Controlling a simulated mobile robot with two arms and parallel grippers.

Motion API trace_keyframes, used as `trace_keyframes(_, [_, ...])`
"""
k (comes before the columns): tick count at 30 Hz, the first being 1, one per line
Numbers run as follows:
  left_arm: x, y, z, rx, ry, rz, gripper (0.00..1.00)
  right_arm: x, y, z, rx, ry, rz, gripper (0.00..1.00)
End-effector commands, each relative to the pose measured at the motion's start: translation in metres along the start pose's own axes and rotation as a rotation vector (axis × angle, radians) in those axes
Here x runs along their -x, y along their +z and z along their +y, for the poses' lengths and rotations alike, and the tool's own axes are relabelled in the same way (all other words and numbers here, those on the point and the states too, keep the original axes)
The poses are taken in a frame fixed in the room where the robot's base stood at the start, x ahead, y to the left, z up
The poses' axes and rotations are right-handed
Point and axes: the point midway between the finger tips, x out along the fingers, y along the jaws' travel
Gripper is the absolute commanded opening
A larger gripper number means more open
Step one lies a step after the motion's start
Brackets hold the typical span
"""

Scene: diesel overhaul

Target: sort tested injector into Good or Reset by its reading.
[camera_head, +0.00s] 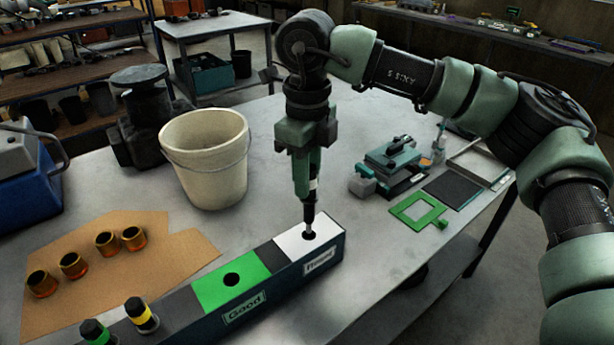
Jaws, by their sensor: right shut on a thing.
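My right gripper (307,178) points straight down and is shut on an injector (309,212). I cannot tell how deep the tip sits. The white section's front label (320,261) is hard to read. Left of it is the green section (214,291) with an empty dark hole and a label reading Good (245,307). Two more injectors, one yellow-banded (141,315) and one green-banded (95,333), stand at the block's left end. My left gripper is out of view.
A cream bucket (206,165) stands behind the block. A green frame (419,211), a teal fixture (392,160) and a dark pad (453,190) lie at the right. A blue case (30,190) stands far left.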

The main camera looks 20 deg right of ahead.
Motion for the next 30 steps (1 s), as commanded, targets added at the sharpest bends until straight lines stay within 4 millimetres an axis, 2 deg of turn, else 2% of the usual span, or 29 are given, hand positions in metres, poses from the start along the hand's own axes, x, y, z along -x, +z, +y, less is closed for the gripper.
trace_keyframes(30, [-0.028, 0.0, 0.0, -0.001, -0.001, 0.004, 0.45, -0.034, 0.0, 0.0, 0.0, 0.0, -0.001, 0.0])
